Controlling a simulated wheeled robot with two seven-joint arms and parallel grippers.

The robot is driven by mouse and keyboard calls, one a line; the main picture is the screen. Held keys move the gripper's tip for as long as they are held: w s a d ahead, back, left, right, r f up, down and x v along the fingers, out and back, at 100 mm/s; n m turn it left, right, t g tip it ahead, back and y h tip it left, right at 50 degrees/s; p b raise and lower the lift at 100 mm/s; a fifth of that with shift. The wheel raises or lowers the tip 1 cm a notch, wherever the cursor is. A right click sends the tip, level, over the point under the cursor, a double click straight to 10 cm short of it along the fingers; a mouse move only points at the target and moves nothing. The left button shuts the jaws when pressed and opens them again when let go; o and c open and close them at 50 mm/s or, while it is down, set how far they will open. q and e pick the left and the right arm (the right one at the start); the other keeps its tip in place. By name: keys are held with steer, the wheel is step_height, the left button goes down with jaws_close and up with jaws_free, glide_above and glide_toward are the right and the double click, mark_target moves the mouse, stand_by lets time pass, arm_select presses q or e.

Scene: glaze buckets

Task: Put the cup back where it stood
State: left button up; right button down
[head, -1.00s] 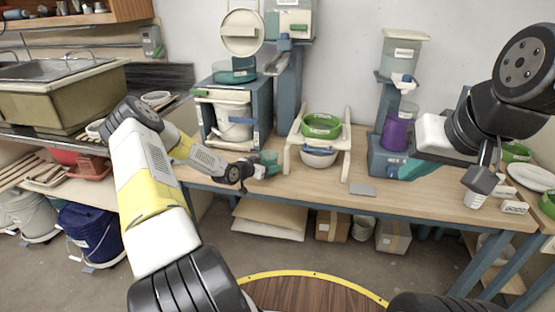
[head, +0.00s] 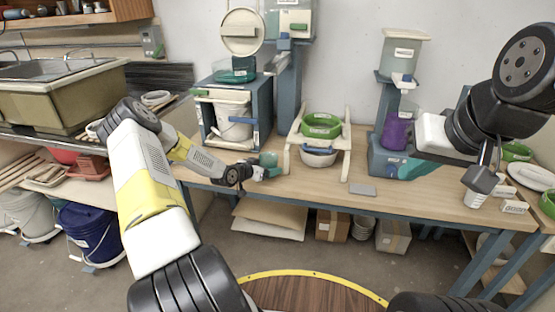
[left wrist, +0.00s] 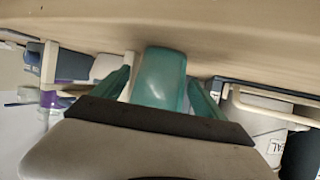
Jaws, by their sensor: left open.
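The teal cup (head: 268,159) stands on the workbench, left of the white wooden stand. In the left wrist view, which shows the bench along the top, the cup (left wrist: 160,80) is between my left gripper's two teal fingers, with a gap on each side. My left gripper (head: 266,173) is open around the cup, low over the bench. Its fingers also show in the left wrist view (left wrist: 160,92). My right gripper (head: 410,171) hangs at the right, in front of the blue stand with the purple container. Its finger gap cannot be made out.
The white stand (head: 347,162) holds a green bowl (head: 320,126) above a white bowl (head: 318,158). A blue shelf unit with a white bucket (head: 233,122) stands behind my left gripper. A grey slab (head: 362,189) lies near the front edge.

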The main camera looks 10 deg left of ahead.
arm_select(q)
steer(key=v, duration=1)
steer(key=s+d+r+n+g+y, duration=0.1)
steer(key=s+d+r+g+y, duration=0.15)
steer(key=s+r, duration=0.55)
steer(key=s+d+r+g+y, duration=0.1)
steer(key=s+r+g+y, duration=0.2)
steer(key=r, duration=0.9)
steer(key=s+d+r+n, duration=0.1)
steer(key=s+d+r, duration=0.1)
steer(key=s, duration=0.6)
steer(key=s+d+r+n+h, duration=0.1)
steer(key=s+d+r, duration=0.2)
steer(key=s+r, duration=0.2)
steer(key=s+d+r+n+h, duration=0.1)
steer(key=s+d+r, duration=0.2)
steer(key=s, duration=0.8)
steer(key=shift+d+r, duration=0.2)
steer(key=shift+r, duration=0.05)
steer(key=shift+g, duration=0.25)
